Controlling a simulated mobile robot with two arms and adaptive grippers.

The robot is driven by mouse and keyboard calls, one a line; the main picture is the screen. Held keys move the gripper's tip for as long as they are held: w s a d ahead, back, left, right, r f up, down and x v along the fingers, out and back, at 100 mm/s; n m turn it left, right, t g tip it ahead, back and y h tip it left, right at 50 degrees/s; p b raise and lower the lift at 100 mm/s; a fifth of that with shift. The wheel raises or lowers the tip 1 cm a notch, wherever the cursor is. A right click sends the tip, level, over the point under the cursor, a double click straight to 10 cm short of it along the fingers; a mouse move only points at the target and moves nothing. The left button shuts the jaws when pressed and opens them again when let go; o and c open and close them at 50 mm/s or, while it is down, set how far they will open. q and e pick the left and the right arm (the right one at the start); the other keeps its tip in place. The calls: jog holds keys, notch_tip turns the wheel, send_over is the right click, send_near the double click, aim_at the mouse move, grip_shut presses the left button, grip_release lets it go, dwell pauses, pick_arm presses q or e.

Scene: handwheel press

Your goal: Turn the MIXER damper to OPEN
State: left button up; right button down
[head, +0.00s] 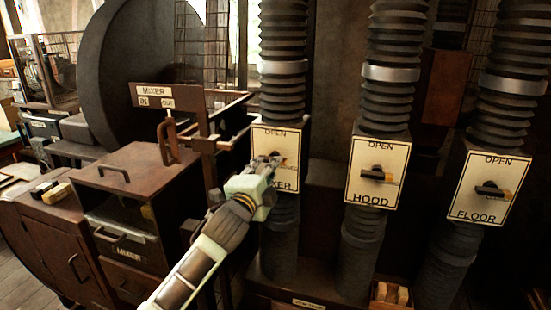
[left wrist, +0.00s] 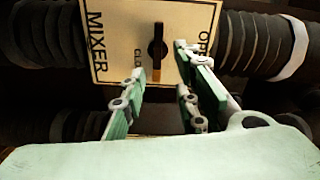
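The MIXER damper plate (head: 260,140) is cream with a black border, on a ribbed duct; OPEN is at its top. In the left wrist view the plate (left wrist: 120,35) appears turned sideways, with OPEN at the right. Its dark handle (left wrist: 157,48) has a tan tip pointing down in that view, beside the partly visible closed label. My left gripper (head: 270,162) is in front of the plate and hides part of it in the head view. In the left wrist view its fingers (left wrist: 163,85) are apart, with the handle between their lines; contact cannot be told. My right gripper is not in view.
The HOOD damper (head: 377,174) and FLOOR damper (head: 488,187) stand to the right, handle tips pointing right. A small box of blocks (head: 390,295) sits low at right.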

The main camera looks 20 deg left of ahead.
pick_arm(q)
jog(key=shift+w+d+f+p, duration=0.1)
jog(key=shift+w+p, duration=0.6)
jog(key=shift+w, duration=2.85)
jog(key=shift+c, duration=0.4)
grip_shut()
jog(key=shift+f, duration=0.1)
jog(key=shift+o, duration=0.4)
grip_release()
jog(key=s, duration=1.2)
jog(key=shift+a, duration=0.2)
